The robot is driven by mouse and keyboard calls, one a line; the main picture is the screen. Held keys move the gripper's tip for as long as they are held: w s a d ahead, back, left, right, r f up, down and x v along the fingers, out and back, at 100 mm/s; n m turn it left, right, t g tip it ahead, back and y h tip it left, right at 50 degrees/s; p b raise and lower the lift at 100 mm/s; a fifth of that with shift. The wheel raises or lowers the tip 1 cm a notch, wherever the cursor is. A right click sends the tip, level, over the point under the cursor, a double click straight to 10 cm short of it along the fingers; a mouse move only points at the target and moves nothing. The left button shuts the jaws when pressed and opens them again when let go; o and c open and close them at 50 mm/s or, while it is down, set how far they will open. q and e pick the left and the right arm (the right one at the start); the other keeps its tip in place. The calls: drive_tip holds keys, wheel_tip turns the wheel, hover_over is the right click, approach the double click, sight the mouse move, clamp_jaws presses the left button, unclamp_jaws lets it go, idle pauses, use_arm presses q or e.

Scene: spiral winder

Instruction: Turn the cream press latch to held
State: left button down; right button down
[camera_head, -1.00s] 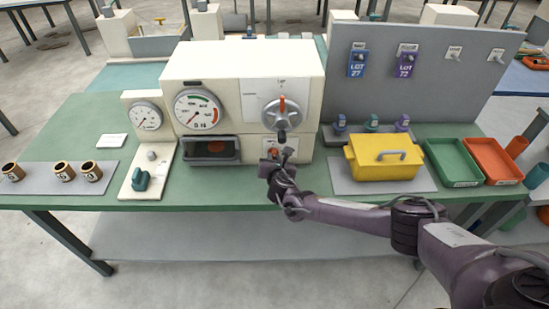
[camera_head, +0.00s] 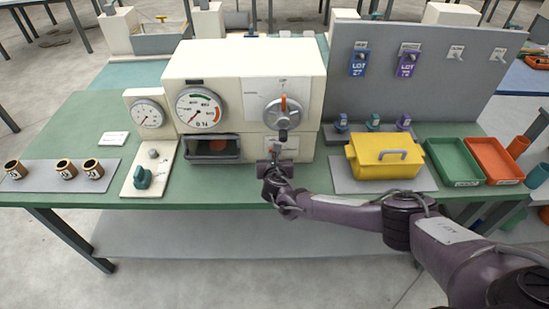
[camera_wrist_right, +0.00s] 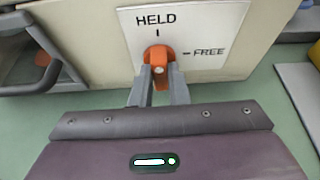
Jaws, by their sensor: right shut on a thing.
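The cream press (camera_head: 240,62) stands at the back of the green bench. Its orange latch (camera_wrist_right: 158,53) sits on a white plate (camera_wrist_right: 205,22) low on the front, with HELD marked at the top and FREE at the right. The latch stands upright, in line with the HELD mark. My right gripper (camera_wrist_right: 158,84) is shut on the latch, one finger on each side. In the head view the right gripper (camera_head: 275,158) hides most of the latch. My left gripper is not in view.
An open drawer-like bay (camera_head: 212,150) lies left of the latch. A yellow lidded box (camera_head: 370,168) stands to the right, with green (camera_head: 453,162) and orange trays (camera_head: 495,160) beyond.

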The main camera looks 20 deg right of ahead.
drive_tip(key=c, duration=1.4)
unclamp_jaws()
drive_tip(key=shift+s, duration=0.1)
drive_tip(key=v, duration=0.7)
drive_tip(key=shift+s, duration=0.3)
drive_tip(key=shift+a, duration=0.15)
